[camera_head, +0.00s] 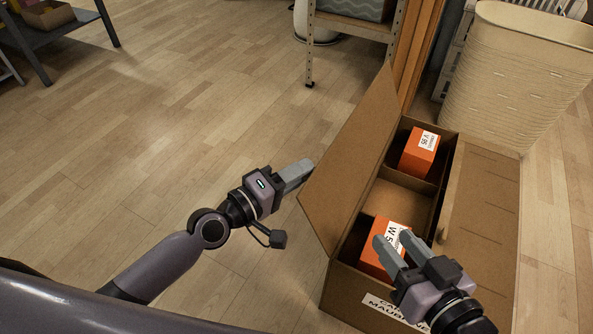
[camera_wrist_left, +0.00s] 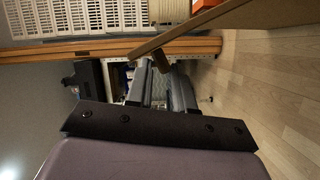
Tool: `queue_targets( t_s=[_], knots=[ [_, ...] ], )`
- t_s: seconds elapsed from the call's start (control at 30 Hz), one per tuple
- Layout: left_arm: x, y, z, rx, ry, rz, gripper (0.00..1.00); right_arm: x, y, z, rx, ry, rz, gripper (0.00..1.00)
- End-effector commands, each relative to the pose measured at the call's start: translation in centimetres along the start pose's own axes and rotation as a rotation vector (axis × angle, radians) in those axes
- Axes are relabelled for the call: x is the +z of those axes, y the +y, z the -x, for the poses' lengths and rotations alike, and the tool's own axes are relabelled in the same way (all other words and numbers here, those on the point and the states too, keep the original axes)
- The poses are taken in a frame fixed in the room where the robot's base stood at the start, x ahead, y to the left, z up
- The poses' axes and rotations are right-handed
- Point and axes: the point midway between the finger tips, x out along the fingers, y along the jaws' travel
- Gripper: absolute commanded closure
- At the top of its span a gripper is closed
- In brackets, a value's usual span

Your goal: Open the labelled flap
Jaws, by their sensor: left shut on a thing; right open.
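A brown cardboard box (camera_head: 345,285) stands on the floor. Its left flap (camera_head: 350,160) is raised and tilts outward to the left. My left gripper (camera_head: 306,167) is at this flap's outer edge; in the left wrist view the fingers are shut on a small brown tab (camera_wrist_left: 162,60) on the flap (camera_wrist_left: 195,28). The right flap (camera_head: 485,205) covers the right part of the box. My right gripper (camera_head: 391,240) is open above the front orange carton (camera_head: 368,258). A white label (camera_head: 385,308) with partly hidden print is on the box's front; no label shows on either flap.
Another orange carton (camera_head: 415,160) sits in the back compartment; the middle compartment (camera_head: 395,205) looks empty. A ribbed beige bin (camera_head: 515,75) stands behind on the right and a shelf rack (camera_head: 350,25) behind.

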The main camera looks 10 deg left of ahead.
Motion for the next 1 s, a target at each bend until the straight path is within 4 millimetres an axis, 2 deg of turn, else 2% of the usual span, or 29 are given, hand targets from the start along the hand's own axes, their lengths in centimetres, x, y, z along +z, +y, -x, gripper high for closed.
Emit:
queue_targets(
  t_s=[0.03, 0.17, 0.2, 0.23, 0.63, 1.0],
  knots=[
    [1.0, -1.8, 0.1, -0.039, -0.025, 0.001, 1.0, 0.1, 0.0, 0.0, 0.0, 0.0, 0.0, 0.57],
    [1.0, -1.8, 0.1, -0.039, -0.025, 0.001, 1.0, 0.1, 0.0, -0.1, 0.0, 0.0, 0.0, 0.57],
    [1.0, -1.8, 0.1, -0.039, -0.025, 0.002, 0.65, 0.1, 0.0, -0.1, -0.001, 0.0, 0.0, 0.57],
    [1.0, -1.8, 0.1, -0.039, -0.025, 0.002, 0.62, 0.1, 0.0, -0.1, -0.001, 0.0, 0.0, 0.57],
    [0.9, -1.7, 0.6, -0.04, -0.025, 0.004, 0.62, 0.0, 0.0, -0.2, -0.001, 0.001, -0.003, 0.57],
    [0.6, -1.2, 5.4, -0.029, -0.018, 0.002, 0.62, 0.0, -0.1, -0.4, -0.004, -0.006, -0.02, 0.57]
  ],
)
